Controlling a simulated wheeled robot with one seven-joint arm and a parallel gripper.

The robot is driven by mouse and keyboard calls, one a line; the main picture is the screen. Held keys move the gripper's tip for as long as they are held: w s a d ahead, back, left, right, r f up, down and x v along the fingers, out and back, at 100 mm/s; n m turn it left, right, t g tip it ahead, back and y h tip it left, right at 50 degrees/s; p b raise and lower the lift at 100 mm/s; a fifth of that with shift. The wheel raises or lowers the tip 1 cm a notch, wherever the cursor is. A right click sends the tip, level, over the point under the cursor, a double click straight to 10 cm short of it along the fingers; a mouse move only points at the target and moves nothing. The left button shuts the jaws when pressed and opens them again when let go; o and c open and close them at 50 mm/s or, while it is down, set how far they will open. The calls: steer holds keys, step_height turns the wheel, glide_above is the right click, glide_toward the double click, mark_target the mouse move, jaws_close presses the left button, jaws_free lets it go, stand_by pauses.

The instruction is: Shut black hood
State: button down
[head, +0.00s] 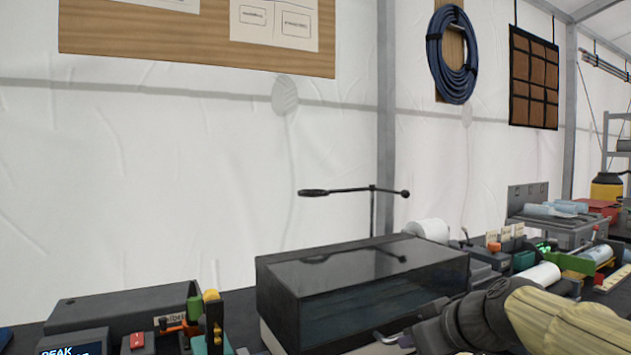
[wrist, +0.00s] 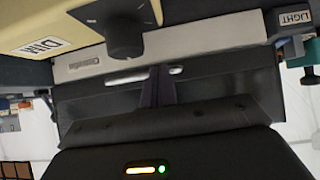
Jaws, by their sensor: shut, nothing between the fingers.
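The black hood (head: 350,298) is a dark box with a glossy top and see-through front, seated low over a pale base (head: 270,340). No clear gap shows between them, but my arm covers the lower right front. In the wrist view the hood's dark front (wrist: 225,88) lies against the pale base strip (wrist: 215,42), with a silver handle (wrist: 120,78) near their border. My gripper (wrist: 161,75) is shut and empty, its dark fingertips in front of the handle. Whether they touch it I cannot tell. In the head view my gripper (head: 415,335) is at the hood's lower front.
A thin black stand (head: 373,205) rises behind the hood. Small devices (head: 205,325) stand close on the left, and a white roll (head: 540,276) with more gear on the right. In the wrist view a dark knob (wrist: 124,35) and a block labelled LIGHT (wrist: 295,20) are near.

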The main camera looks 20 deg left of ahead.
steer(key=shift+s+f, duration=0.2)
steer(key=shift+f, duration=0.7)
steer(key=shift+s+d+r, duration=0.15)
steer(key=shift+d+r, duration=0.2)
steer(key=shift+r, duration=0.2)
steer(key=r+p+v, duration=0.1)
steer(key=p+v, duration=0.2)
steer(key=v, duration=1.4)
steer(key=shift+w+a, duration=0.2)
steer(key=shift+w, duration=0.05)
